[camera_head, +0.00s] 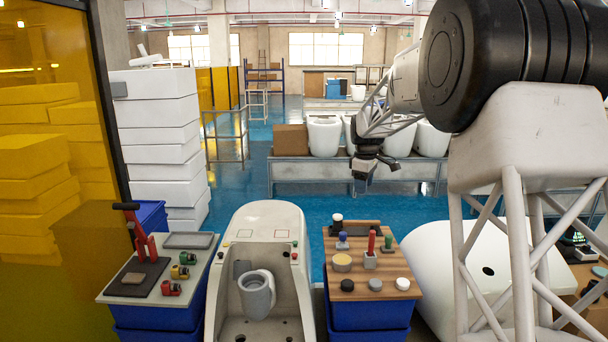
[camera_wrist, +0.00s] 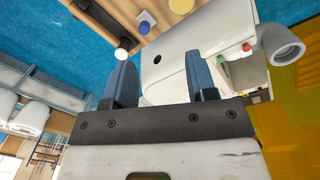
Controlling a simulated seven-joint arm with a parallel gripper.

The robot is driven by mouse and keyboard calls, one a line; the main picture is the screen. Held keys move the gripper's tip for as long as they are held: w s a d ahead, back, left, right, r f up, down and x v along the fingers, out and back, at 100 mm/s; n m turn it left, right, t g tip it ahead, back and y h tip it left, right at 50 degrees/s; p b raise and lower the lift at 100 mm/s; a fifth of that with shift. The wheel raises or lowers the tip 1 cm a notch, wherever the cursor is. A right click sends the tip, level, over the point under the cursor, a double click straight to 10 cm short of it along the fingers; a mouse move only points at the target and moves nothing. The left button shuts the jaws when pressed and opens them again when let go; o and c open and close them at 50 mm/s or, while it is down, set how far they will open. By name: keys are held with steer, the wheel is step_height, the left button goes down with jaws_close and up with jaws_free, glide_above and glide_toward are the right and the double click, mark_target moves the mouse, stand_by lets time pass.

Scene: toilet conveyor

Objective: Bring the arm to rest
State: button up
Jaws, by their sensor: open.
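My gripper (camera_head: 364,183) hangs in the air at the end of my raised white arm, past the right-hand wooden board in the head view. It points downward and is apart from the surfaces below. In the wrist view its two blue-grey fingers (camera_wrist: 162,78) are spread apart with nothing held between them. The wrist view is tilted and shows the pale toilet body (camera_wrist: 188,45) beyond the fingers. The rest of my arm fills the upper right of the head view.
A toilet body (camera_head: 262,222) holds a grey cup-like part (camera_head: 257,293). A wooden board (camera_head: 352,248) with stamps and pucks stands right of it, a grey-topped stand (camera_head: 113,290) with small tools left. White toilets line a conveyor (camera_head: 290,168) behind. Blue floor lies between.

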steer(key=s+r+m, duration=0.3)
steer(key=s, duration=1.2)
steer(key=s+r+m, duration=0.3)
steer(key=s+r, duration=0.1)
steer(key=s, duration=1.1)
steer(key=s+f+m, duration=0.3)
steer(key=s+f, duration=0.2)
steer(key=s, duration=1)
steer(key=s+f+m+t, duration=0.1)
steer(key=s+f+m, duration=0.2)
steer(key=s, duration=1.2)
steer(key=shift+a+f+t, duration=0.3)
steer(key=shift+f, duration=0.55)
steer(key=shift+s, duration=0.1)
